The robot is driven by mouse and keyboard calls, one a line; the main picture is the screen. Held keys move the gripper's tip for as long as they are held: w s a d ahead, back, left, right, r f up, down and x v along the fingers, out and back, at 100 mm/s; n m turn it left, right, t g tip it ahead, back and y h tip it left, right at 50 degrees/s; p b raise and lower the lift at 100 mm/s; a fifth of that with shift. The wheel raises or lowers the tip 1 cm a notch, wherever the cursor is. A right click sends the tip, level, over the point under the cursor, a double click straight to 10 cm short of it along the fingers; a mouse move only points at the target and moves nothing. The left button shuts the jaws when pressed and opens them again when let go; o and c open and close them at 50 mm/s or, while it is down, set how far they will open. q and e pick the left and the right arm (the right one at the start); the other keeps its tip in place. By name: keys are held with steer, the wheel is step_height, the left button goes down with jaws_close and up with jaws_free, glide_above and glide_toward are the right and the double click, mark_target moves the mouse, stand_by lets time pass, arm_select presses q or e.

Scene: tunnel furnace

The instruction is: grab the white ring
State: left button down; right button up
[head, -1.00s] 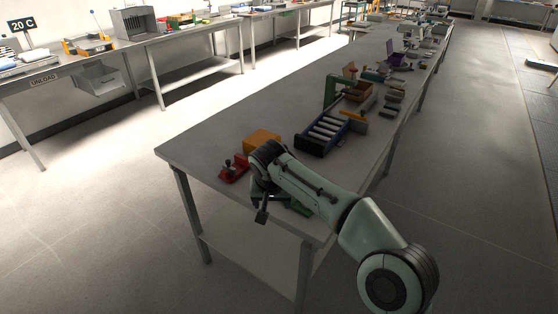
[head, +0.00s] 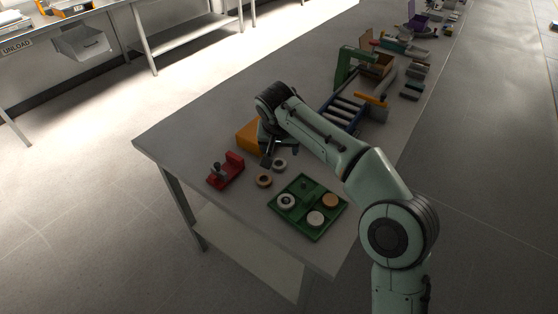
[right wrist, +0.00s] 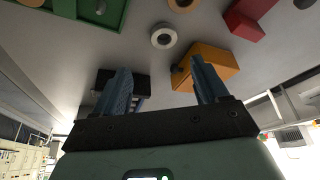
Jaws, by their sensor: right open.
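A loose white ring (head: 279,163) lies flat on the table, just beside my right gripper (head: 266,158) in the head view. The ring also shows in the right wrist view (right wrist: 163,36), above and beyond the fingertips. My right gripper is open, its two blue fingers (right wrist: 162,76) apart with nothing between them. A tan ring (head: 264,180) lies close to the white one. Another white ring (head: 286,201) sits in the green tray. My left gripper is in neither view.
The green tray (head: 295,226) also holds a white disc (head: 316,218) and an orange one (head: 330,200). An orange block (head: 247,136) stands behind the gripper, a red fixture (head: 226,172) to the left. A blue roller rack (head: 345,107) lies farther back. The table's front left is clear.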

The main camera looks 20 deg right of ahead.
glide_toward(280, 164)
steer(key=shift+s+d+f, duration=0.1)
steer(key=shift+s+f, duration=0.15)
steer(key=shift+s, duration=0.05)
steer(key=shift+w+b+x, duration=0.2)
steer(key=shift+b+x, duration=0.05)
steer(key=shift+x, duration=1.3)
steer(key=shift+w+b+x, duration=0.2)
steer(key=shift+x, duration=1.3)
steer(key=shift+r, duration=0.15)
steer(key=c, duration=1)
